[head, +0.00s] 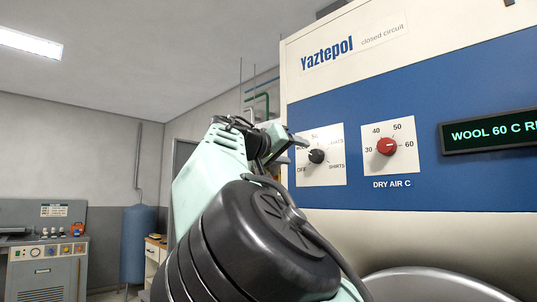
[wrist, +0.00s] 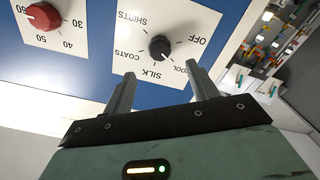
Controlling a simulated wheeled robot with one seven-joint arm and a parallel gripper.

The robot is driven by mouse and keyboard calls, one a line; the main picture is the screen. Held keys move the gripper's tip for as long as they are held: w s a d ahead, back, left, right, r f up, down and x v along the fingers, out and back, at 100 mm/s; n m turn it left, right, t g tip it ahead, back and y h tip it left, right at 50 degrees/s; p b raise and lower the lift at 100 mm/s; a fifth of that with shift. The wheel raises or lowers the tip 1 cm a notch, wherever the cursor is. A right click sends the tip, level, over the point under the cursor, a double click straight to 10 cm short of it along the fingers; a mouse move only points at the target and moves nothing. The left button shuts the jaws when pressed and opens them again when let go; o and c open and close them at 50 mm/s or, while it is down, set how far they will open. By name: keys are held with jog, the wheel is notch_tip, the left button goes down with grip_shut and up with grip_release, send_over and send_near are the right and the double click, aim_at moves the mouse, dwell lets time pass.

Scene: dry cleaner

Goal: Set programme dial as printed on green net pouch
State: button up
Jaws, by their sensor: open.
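The programme dial is a black knob (head: 316,156) on a white plate on the machine's blue panel. The green net pouch is not in view.
A red DRY AIR C dial (head: 386,147) sits right of the programme dial. A display (head: 490,132) reads "WOOL 60 C R", cut off at the edge. A round metal door (head: 430,285) is below. A blue tank (head: 138,243) and grey machine (head: 45,270) stand at left.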

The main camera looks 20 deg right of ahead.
jog(key=b+v, duration=0.1)
jog(key=v, duration=0.8)
